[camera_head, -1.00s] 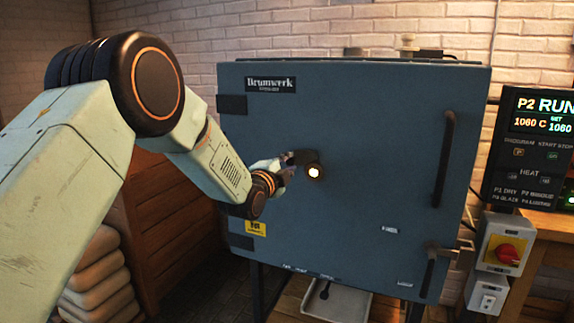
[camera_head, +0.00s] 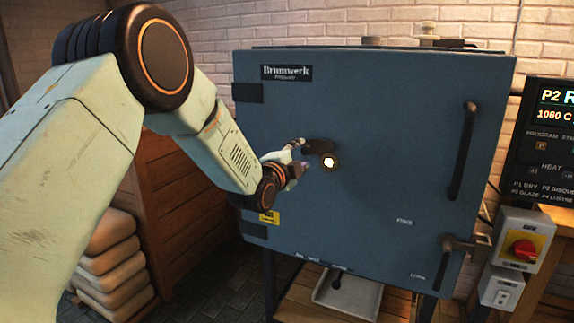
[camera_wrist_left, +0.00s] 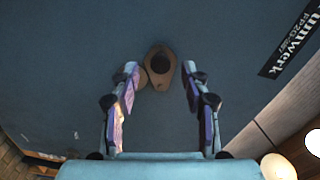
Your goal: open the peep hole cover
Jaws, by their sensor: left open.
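The peep hole (camera_head: 329,162) glows bright in the front of the blue-grey kiln door (camera_head: 390,120), with no cover over its glow. The dark peep hole cover (camera_head: 318,146) lies up and to the left of the glow. My left gripper (camera_head: 303,155) is open just left of the cover. In the left wrist view, the brown cover (camera_wrist_left: 160,65) with its dark round knob shows between the two spread fingers, with a gap on each side. A brown round piece beside it, partly overlapped, is probably the hole's rim. My right gripper is not in view.
A vertical door handle (camera_head: 463,150) and a lower latch (camera_head: 446,262) are on the kiln's right side. A control panel (camera_head: 548,150) and a red-and-yellow switch (camera_head: 523,249) stand to the right. Stacked sacks (camera_head: 112,262) and a wooden cabinet (camera_head: 180,200) are at left.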

